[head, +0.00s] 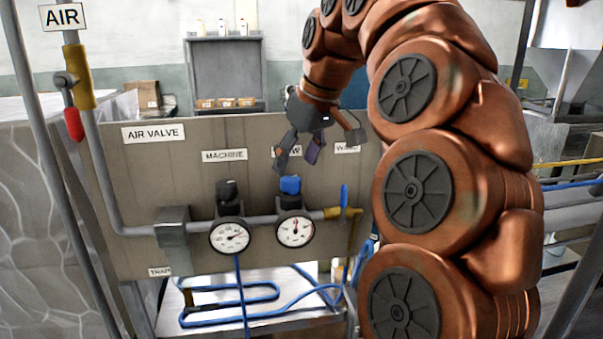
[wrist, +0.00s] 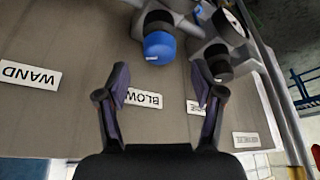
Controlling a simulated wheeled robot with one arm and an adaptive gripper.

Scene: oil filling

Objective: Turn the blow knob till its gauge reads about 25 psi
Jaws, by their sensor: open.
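The blow knob (head: 290,185) is the blue cap on top of a regulator on the air panel. It also shows in the wrist view (wrist: 159,46), ahead of my fingers and left of their middle. Its gauge (head: 295,230) is a white dial with a dark needle pointing roughly upward; the numbers are too small to read. My gripper (head: 297,158) is open and empty, above the blue knob and in front of the BLOW label (wrist: 143,98). In the wrist view its two fingers (wrist: 162,88) stand apart, and neither touches the knob.
The black machine knob (head: 227,190) and its gauge (head: 230,237) stand just left of the blue knob. A blue lever (head: 344,200) stands upright on the right. The panel (head: 145,215) lies behind, with pipes along it. Blue hoses (head: 235,300) hang below.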

